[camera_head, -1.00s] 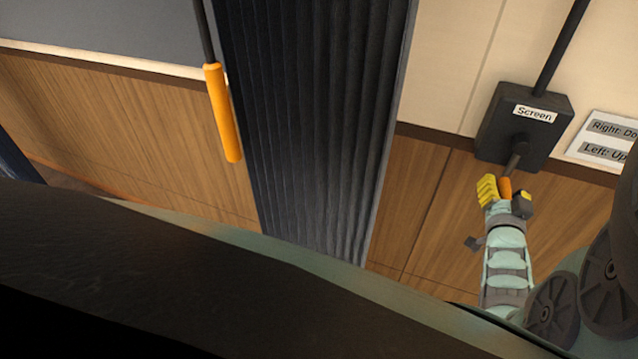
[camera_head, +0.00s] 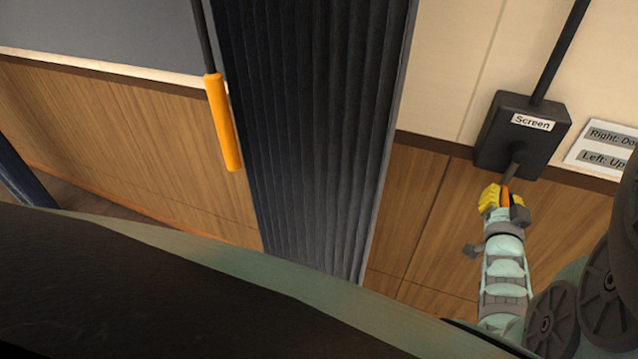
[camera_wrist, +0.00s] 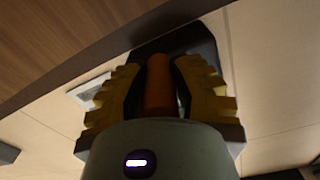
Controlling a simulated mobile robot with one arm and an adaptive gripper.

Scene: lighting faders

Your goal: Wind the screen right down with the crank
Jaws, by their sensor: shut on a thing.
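The black crank box labelled "Screen" (camera_head: 507,142) is fixed to the wall at the right in the head view. A short crank arm comes out of its lower face and ends in an orange crank handle (camera_head: 506,192). My gripper (camera_head: 503,198) is shut on this handle. In the wrist view the orange handle (camera_wrist: 159,88) stands between the two yellow fingers of my gripper (camera_wrist: 160,95), with the dark box (camera_wrist: 190,45) behind it. The fingers hide part of the handle. The sign (camera_head: 605,146) beside the box reads "Right: Do..." and "Left: Up", partly cut off.
A dark pleated curtain (camera_head: 310,130) hangs left of the box. An orange grip (camera_head: 223,122) on a dark rod hangs left of the curtain. A grey panel (camera_head: 100,35) is at the upper left. Wood panelling (camera_head: 120,140) covers the lower wall.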

